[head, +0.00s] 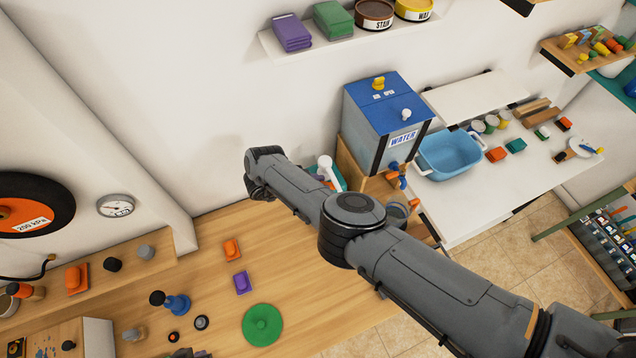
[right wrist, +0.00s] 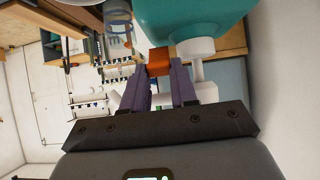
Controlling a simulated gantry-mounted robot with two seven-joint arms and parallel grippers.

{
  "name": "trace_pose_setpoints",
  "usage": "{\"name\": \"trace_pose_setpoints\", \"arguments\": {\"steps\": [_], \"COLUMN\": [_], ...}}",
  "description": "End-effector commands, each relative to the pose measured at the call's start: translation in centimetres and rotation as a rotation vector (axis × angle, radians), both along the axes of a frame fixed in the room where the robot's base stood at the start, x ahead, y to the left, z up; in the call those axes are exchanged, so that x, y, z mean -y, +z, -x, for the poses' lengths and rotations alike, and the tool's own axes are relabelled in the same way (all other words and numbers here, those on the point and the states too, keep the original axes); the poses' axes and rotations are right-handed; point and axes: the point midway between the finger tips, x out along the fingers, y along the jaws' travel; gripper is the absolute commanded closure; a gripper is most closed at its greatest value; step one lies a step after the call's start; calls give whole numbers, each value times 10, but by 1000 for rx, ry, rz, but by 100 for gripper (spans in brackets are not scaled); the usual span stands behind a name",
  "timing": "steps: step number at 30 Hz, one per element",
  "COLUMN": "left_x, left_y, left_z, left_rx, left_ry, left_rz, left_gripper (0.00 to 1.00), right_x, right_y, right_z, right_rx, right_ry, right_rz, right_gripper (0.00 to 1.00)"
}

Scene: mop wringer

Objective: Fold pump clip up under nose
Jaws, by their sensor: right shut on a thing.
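The teal pump bottle (head: 338,181) stands behind my right forearm in the head view, its white pump head (head: 325,165) showing above the arm. In the right wrist view the teal bottle body (right wrist: 190,18) is at the top, with its white collar (right wrist: 196,47) and pump head (right wrist: 200,92) below. The orange clip (right wrist: 158,60) lies beside the collar, at the fingertips. My right gripper (right wrist: 160,75) is shut on the clip. Its fingers are hidden by the arm in the head view. My left gripper is not in view.
A blue water tank (head: 385,115) stands right of the bottle, with a blue basin (head: 448,155) beyond it on a white counter. The wooden bench (head: 320,310) has a green disc (head: 262,325), an orange block (head: 232,250) and a purple block (head: 241,283). Its middle is mostly clear.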

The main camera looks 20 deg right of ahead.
Motion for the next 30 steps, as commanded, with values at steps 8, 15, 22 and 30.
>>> {"name": "trace_pose_setpoints", "arguments": {"steps": [8,15,22,30], "left_x": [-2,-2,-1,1], "left_y": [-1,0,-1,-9], "left_z": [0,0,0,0], "left_rx": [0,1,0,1], "left_ry": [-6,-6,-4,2], "left_rz": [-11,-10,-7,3], "left_gripper": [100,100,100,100], "right_x": [1,0,-2,-28], "right_y": [-2,-1,1,17], "right_z": [0,0,0,-1], "right_rx": [0,0,0,1], "right_ry": [-2,0,0,0], "right_rz": [0,1,1,-3], "right_gripper": [54,47,47,47]}}
